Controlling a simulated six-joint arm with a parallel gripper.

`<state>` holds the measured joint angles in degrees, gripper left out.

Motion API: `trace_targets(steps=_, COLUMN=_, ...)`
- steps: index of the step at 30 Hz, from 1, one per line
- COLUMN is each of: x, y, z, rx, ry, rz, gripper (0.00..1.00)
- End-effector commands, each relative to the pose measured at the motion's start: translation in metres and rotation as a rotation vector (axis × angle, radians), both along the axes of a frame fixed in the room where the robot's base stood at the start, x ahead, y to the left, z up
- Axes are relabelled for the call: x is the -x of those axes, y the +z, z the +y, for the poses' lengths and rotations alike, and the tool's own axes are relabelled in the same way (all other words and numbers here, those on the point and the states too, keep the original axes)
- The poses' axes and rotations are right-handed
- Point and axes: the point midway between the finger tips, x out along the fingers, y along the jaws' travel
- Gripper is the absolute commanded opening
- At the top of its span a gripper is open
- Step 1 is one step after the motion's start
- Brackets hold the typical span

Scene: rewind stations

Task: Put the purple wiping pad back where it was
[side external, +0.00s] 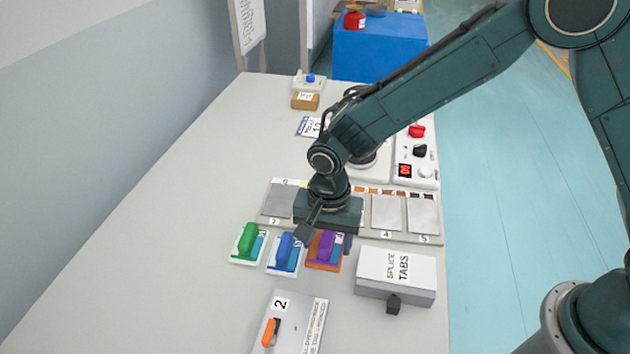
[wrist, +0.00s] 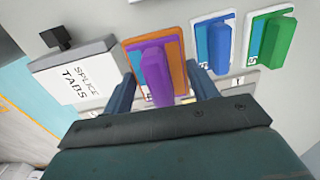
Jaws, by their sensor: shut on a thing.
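The purple wiping pad (side external: 326,245) has a purple handle and an orange-edged base, and is the rightmost of three pads in a row. It also shows in the wrist view (wrist: 155,72). My gripper (side external: 328,238) points down over it, with one finger on each side of the pad. In the wrist view my gripper's fingers (wrist: 163,85) flank the purple handle, and the jaws are shut on this pad. The pad appears at table level; I cannot tell whether it touches the table. A numbered board (side external: 280,220) with grey plates lies behind it, partly hidden by my gripper.
The blue pad (side external: 285,252) and green pad (side external: 247,243) stand close to the left. A "splice tabs" box (side external: 396,270) is close on the right. A plate marked 2 with an orange lever (side external: 300,325) lies in front. The table's left side is clear.

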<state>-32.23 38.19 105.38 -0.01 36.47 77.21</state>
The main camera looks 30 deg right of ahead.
Motion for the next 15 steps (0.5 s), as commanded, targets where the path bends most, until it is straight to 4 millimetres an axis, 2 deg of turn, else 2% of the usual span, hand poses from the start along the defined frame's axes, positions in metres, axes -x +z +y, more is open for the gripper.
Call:
trace_targets(steps=3, x=0.000, y=-0.011, z=0.000, rx=0.001, ry=0.000, rz=0.001, gripper=0.37)
trace_targets(steps=11, x=0.000, y=-0.016, z=0.000, rx=-0.001, ry=0.000, rz=-0.001, gripper=0.37)
trace_targets(steps=15, x=0.000, y=-0.024, z=0.000, rx=0.001, ry=0.000, rz=0.001, gripper=0.37)
